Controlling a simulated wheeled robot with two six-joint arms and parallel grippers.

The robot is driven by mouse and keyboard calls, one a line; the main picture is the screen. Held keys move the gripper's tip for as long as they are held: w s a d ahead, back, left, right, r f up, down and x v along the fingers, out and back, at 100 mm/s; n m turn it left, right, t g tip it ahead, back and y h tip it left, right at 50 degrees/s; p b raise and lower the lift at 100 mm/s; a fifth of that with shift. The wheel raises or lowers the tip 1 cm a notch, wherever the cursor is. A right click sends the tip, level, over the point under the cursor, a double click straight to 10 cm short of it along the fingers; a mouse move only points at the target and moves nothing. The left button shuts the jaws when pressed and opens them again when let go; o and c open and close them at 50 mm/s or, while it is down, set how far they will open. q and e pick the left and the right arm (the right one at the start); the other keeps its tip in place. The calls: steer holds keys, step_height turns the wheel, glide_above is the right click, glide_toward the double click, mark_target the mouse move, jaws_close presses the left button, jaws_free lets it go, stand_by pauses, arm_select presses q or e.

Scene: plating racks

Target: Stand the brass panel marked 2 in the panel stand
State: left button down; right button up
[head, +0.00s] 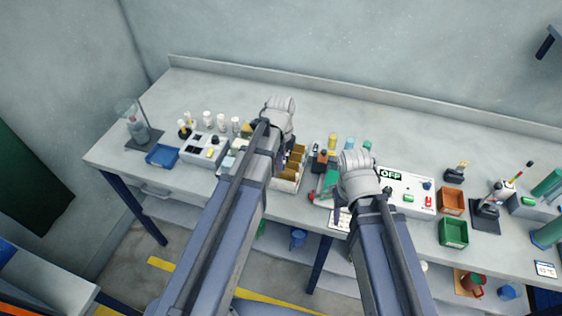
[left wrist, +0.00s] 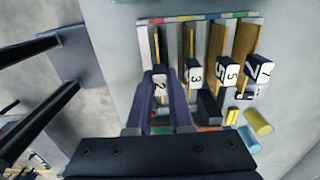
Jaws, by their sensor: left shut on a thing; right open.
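In the left wrist view the brass panel marked 2 (left wrist: 158,45) is at the left end of a pale slotted rack (left wrist: 200,18) with coloured marks on its rim. My left gripper (left wrist: 161,78) is shut on the panel's numbered end. Panels marked 3 (left wrist: 194,72) and 5 (left wrist: 232,72) and one further panel stand to its right. I cannot tell how deep panel 2 sits, or whether this rack is the panel stand.
A box reading OFF (head: 408,194) stands right of my right wrist. Orange (head: 452,201) and green (head: 453,232) bins stand beyond it. A blue tray (head: 162,155) and a white device (head: 203,149) are at the left. The table's back strip is clear.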

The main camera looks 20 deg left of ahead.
arm_select(q)
steer(key=shift+f, duration=0.3)
steer(key=c, duration=0.7)
jaws_free()
steer(key=shift+c, duration=0.2)
steer(key=shift+r, duration=0.15)
step_height(320, 180, up, 8)
steer(key=p, duration=0.7)
steer(key=shift+f+p, duration=0.2)
steer(key=shift+p, duration=0.1)
